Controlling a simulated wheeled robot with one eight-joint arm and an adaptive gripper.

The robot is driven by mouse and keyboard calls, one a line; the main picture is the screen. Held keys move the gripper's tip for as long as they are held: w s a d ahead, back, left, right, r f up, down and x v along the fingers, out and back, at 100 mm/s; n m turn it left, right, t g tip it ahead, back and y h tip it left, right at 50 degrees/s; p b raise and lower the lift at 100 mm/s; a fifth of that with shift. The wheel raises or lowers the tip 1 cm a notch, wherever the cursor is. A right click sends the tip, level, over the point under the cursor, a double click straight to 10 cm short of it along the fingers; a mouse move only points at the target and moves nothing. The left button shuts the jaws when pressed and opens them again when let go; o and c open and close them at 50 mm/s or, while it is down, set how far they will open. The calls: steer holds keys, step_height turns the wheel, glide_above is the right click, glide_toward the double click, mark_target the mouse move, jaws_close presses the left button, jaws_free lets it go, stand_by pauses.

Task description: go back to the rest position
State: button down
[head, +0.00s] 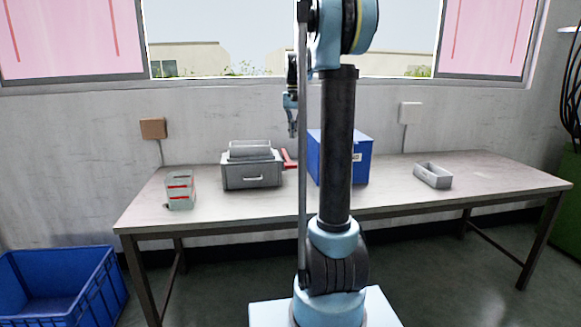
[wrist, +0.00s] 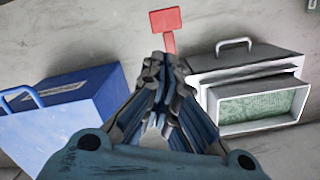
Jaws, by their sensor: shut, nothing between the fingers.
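My gripper (head: 292,128) hangs above the table in the head view, in front of the wall between the grey machine and the blue box. In the wrist view my gripper (wrist: 163,62) has its fingers together, with nothing between them. The grey machine (head: 252,176) has a front handle and a red lever (head: 289,160) at its right side. In the wrist view the red lever (wrist: 166,19) shows just beyond the fingertips; I cannot tell whether they touch. The grey machine also shows there (wrist: 203,94), with a green patterned surface inside a rectangular frame.
The blue box (head: 361,162) stands right of the machine, partly hidden by my arm. A light grey tray (head: 433,182) lies on the table's right part. A small rack with red bands (head: 180,190) stands at left. A blue crate (head: 110,285) is on the floor at left.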

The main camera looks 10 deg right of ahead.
steer(key=shift+s, duration=0.1)
stand_by(0.4)
steer(key=s+a+f+n+t, duration=0.1)
steer(key=s+f, duration=0.2)
steer(key=s, duration=0.8)
steer(key=s+f+n+t, duration=0.1)
steer(key=s+f+n, duration=0.15)
steer(key=s, duration=0.85)
steer(key=s+f+n+t, duration=0.1)
steer(key=s+f, duration=1.5)
steer(key=f, duration=0.1)
steer(key=shift+a+n, duration=0.15)
steer(key=shift+n, duration=0.2)
